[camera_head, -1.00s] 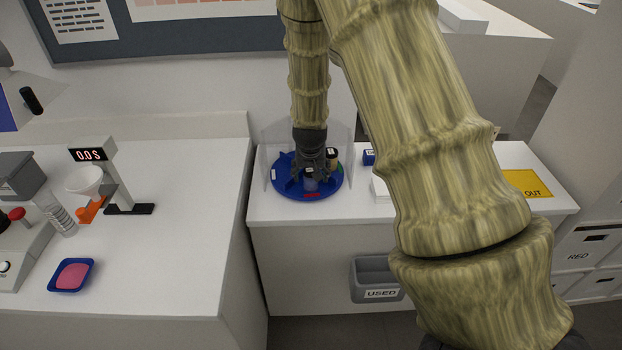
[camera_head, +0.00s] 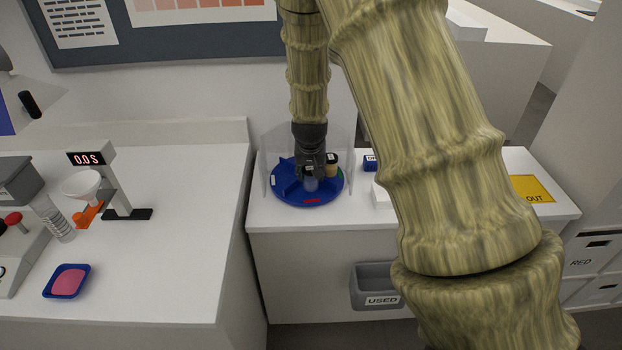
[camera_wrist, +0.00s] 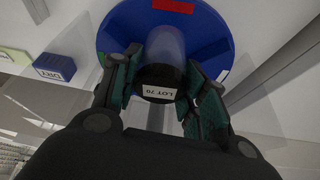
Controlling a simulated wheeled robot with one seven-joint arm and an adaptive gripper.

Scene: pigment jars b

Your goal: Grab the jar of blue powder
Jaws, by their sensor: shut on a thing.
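My gripper (camera_head: 312,168) points down at the blue round tray (camera_head: 300,201) on the right-hand counter. It is shut on a clear jar (camera_head: 311,184) with a black lid, whose contents look blue-grey. In the wrist view, the fingers (camera_wrist: 160,84) sit on both sides of the lid, which is labelled LOT 70, and the clear jar body (camera_wrist: 166,47) extends beyond it over the blue tray (camera_wrist: 215,38). I cannot tell whether the jar touches the tray. A second jar (camera_head: 332,169), with a dark lid and tan contents, stands just right of my gripper.
A clear guard (camera_head: 345,140) stands around the back of the tray. A blue box (camera_head: 370,162) is to the right, marked DRY in the wrist view (camera_wrist: 55,67). A grey USED bin (camera_head: 378,285) hangs on the counter front.

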